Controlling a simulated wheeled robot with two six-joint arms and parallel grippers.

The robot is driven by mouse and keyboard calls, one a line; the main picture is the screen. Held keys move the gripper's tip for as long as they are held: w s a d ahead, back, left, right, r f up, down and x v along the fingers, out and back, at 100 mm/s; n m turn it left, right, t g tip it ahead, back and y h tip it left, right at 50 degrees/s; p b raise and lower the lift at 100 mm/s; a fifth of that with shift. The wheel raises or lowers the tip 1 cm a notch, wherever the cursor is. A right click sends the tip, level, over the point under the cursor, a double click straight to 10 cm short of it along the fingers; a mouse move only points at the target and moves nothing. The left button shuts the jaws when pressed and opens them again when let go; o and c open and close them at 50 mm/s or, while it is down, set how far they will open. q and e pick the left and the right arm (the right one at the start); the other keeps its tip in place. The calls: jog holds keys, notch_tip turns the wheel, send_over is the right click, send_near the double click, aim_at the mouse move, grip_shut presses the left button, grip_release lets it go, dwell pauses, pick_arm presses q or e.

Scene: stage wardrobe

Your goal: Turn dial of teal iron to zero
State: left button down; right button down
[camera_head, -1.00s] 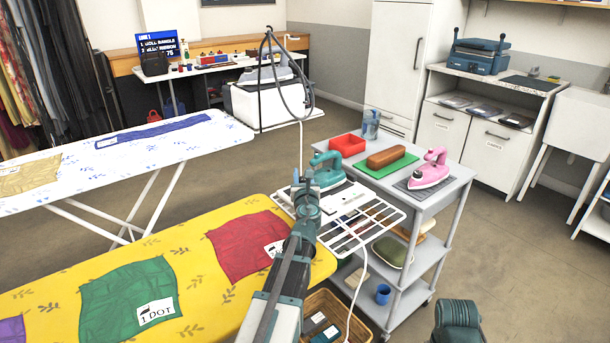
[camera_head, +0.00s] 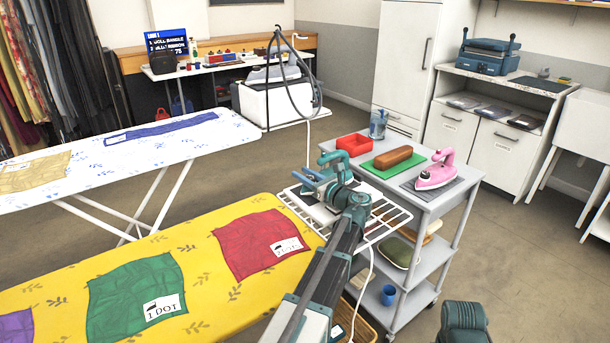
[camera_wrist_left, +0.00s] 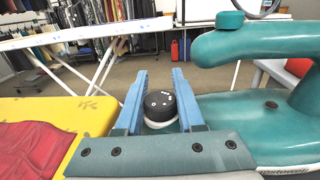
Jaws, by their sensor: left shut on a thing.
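The teal iron (camera_head: 337,163) stands on the white wire rack at the trolley's left side, partly hidden behind my left arm in the head view. In the left wrist view the iron's teal body and handle (camera_wrist_left: 250,48) fill the right side. Its round black dial (camera_wrist_left: 160,103) with small white marks sits on a pale ring. My left gripper (camera_head: 308,179) is shut on the dial, with a blue finger on each side of it in the left wrist view (camera_wrist_left: 160,98). The marks are too small to read. My right gripper is not in view.
The yellow ironing board (camera_head: 200,270) lies to the left. A white cord (camera_head: 366,285) hangs below the rack.

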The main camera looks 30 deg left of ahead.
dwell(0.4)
pick_arm(q)
jog(key=c, duration=0.5)
grip_release()
jog(key=v, duration=1.3)
jog(key=shift+d, duration=0.4)
